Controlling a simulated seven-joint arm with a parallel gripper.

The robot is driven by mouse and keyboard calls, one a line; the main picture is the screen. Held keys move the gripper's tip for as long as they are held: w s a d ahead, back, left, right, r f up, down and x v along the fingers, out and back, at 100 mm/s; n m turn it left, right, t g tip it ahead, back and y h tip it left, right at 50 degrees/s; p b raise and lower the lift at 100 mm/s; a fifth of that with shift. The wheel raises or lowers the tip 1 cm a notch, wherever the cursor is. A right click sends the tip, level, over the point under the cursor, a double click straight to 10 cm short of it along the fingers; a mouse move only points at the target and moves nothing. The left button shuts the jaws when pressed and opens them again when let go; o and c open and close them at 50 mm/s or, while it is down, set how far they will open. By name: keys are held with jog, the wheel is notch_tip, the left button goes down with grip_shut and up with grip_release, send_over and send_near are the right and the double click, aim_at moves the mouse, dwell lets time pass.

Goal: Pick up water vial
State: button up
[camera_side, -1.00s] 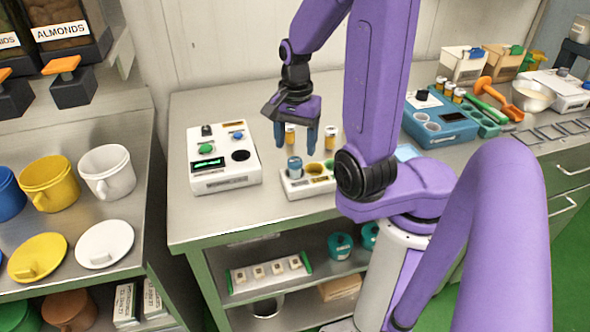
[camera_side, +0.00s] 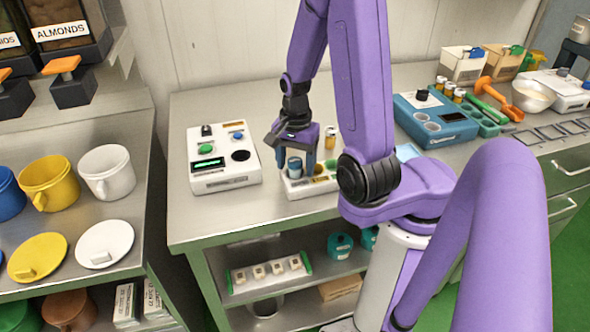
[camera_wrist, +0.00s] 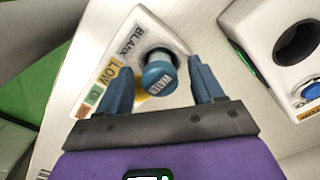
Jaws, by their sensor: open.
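The water vial (camera_side: 294,167) is a small blue-capped cylinder standing in the left end of a white rack (camera_side: 297,190) on the steel table. In the wrist view the vial's cap (camera_wrist: 158,78) reads "WATER", and the rack (camera_wrist: 98,62) carries labels such as "BLANK" and "LOW". My gripper (camera_side: 297,165) is low over the rack, pointing down. In the wrist view my gripper (camera_wrist: 163,82) is open, with one blue finger on each side of the vial.
A white device (camera_side: 222,178) with a green button and a dark round well stands left of the rack; it also shows at the wrist view's right. An amber vial (camera_side: 330,138) stands behind the rack. A blue device (camera_side: 437,118) is to the right.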

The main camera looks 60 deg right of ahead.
jog(key=c, duration=1.1)
